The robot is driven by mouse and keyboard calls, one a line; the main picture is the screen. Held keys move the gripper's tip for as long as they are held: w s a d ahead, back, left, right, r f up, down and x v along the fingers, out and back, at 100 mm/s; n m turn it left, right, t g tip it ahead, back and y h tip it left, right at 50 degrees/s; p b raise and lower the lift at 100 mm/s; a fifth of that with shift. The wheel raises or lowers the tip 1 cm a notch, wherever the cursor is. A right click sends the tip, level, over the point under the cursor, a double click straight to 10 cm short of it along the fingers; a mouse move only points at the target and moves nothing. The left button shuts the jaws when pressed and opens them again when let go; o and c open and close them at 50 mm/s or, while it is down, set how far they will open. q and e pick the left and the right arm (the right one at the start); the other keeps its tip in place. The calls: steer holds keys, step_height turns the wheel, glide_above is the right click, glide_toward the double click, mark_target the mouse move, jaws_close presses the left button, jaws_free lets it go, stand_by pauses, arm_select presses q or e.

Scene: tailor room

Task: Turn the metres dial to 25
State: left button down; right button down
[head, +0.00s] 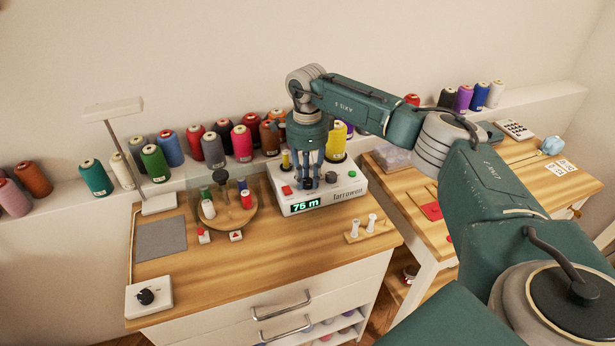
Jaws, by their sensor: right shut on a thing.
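The white winding machine (344,191) with the name Tarrowen stands on the wooden cabinet top, and its green display (306,204) reads 75 m. A red button (286,190) is at its left and a green button (352,174) at its right. My right gripper (308,184) points down onto the machine's top between the buttons, just behind the display. It is shut on the metres dial, which its fingers mostly hide, so the dial's pointer cannot be read. My left gripper is not in view.
A round wooden stand (237,217) with spools is left of the machine. Two white bobbins on a wooden holder (355,237) stand at its front right. A white box with a black knob (147,298) is at the front left corner. Thread cones line the shelf behind.

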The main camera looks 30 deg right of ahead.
mark_target(307, 180)
steer(key=shift+w+r, duration=0.15)
steer(key=shift+r, duration=0.05)
steer(key=c, duration=1.5)
jaws_free()
steer(key=shift+o, duration=0.2)
step_height(307, 180, up, 12)
steer(key=shift+s+f, duration=0.15)
steer(key=shift+s, duration=0.05)
